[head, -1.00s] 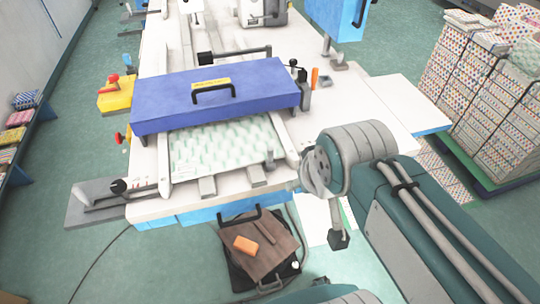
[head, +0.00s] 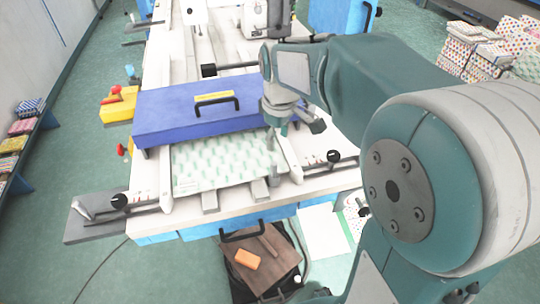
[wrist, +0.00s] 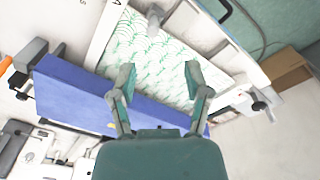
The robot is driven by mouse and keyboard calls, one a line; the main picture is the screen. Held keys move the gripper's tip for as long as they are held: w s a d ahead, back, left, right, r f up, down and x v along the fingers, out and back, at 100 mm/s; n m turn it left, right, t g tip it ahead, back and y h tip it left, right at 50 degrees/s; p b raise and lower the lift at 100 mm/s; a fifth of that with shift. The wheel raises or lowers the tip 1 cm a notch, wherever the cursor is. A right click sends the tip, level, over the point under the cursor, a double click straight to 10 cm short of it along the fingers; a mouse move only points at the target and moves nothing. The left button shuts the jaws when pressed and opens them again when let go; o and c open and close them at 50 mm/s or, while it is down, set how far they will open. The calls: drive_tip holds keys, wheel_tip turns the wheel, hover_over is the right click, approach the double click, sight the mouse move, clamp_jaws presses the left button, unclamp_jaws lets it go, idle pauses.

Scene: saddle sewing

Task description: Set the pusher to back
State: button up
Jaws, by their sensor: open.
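No part is marked as the pusher, and I cannot tell which one it is. A small grey post (head: 272,177) stands at the front right of the green-patterned sheet (head: 215,165); it also shows in the wrist view (wrist: 155,16). Behind the blue cover (head: 180,108), a bar carries a black block (head: 208,70). Black knobs sit on the left slide (head: 118,201) and right slide (head: 334,157). My gripper (wrist: 160,75) is open and empty, with its fingers over the sheet beside the blue cover. In the head view it hangs by the cover's right end, partly hidden by its own links.
A black handle (head: 230,105) stands up from the blue cover. A yellow box (head: 118,106) with a red part sits left of the machine. A brown board with an orange block (head: 246,259) is below the front edge. Patterned stacks (head: 478,52) stand at the right.

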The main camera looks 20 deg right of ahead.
sight(274, 163)
drive_tip(key=w+f, duration=0.1)
drive_tip(key=w+f+n, duration=0.1)
drive_tip(key=w, duration=0.1)
drive_tip(key=shift+f+g, duration=0.1)
drive_tip(key=shift+g, duration=0.3)
wheel_tip(274, 163, down, 11)
drive_tip(key=shift+s+r, duration=0.1)
drive_tip(key=shift+r, duration=0.05)
